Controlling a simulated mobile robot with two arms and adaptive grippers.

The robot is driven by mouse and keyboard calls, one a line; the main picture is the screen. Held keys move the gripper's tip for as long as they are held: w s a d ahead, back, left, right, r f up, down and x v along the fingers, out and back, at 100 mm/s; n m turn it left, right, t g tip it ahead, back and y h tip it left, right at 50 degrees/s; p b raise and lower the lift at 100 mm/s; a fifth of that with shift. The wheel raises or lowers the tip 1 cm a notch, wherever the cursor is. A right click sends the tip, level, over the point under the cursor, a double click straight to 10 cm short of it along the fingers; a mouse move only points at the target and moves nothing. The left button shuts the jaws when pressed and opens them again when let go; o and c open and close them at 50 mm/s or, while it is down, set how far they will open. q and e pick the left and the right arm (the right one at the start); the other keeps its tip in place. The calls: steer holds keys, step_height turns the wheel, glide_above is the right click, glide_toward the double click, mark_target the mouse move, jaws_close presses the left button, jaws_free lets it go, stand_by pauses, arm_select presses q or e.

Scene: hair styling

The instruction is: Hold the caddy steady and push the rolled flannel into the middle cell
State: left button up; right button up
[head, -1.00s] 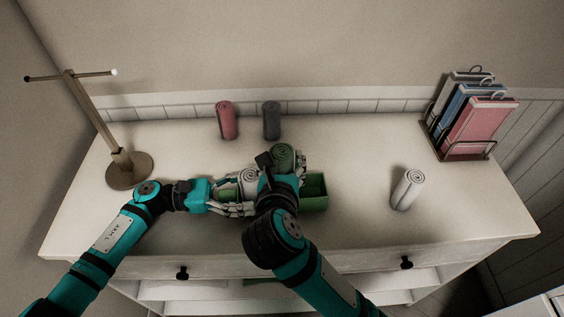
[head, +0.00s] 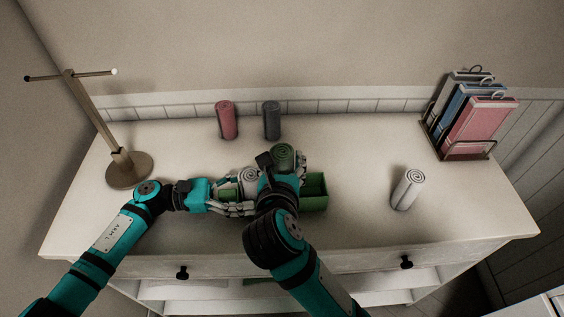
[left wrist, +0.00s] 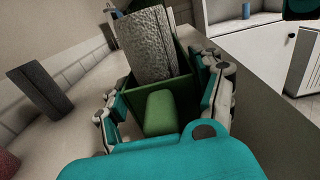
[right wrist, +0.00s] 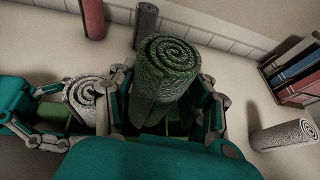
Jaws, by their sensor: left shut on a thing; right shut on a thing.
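The green caddy (head: 314,193) stands on the dresser top, and its right cell looks empty. A white rolled flannel (head: 248,176) stands upright in its left cell; it also shows in the left wrist view (left wrist: 148,45). My left gripper (left wrist: 165,100) is shut on the caddy's left end, around a green raised part (left wrist: 163,113). My right gripper (right wrist: 172,105) is shut on a green rolled flannel (right wrist: 168,70), which stands upright over the middle of the caddy. It also shows in the head view (head: 283,156). Its lower end is hidden, so its depth in the cell cannot be told.
A red roll (head: 226,120) and a dark grey roll (head: 271,121) stand behind the caddy. A rack of packets (head: 470,120) is at the back right, a T-shaped stand (head: 128,168) at the left. The front right is clear.

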steer(key=shift+f, duration=1.2)
steer(key=shift+r, duration=0.15)
steer(key=shift+r, duration=0.65)
stand_by(0.4)
steer(key=shift+f, duration=0.7)
stand_by(0.8)
steer(key=o, duration=1.2)
steer(key=shift+f, duration=0.25)
steer(key=shift+o, duration=0.2)
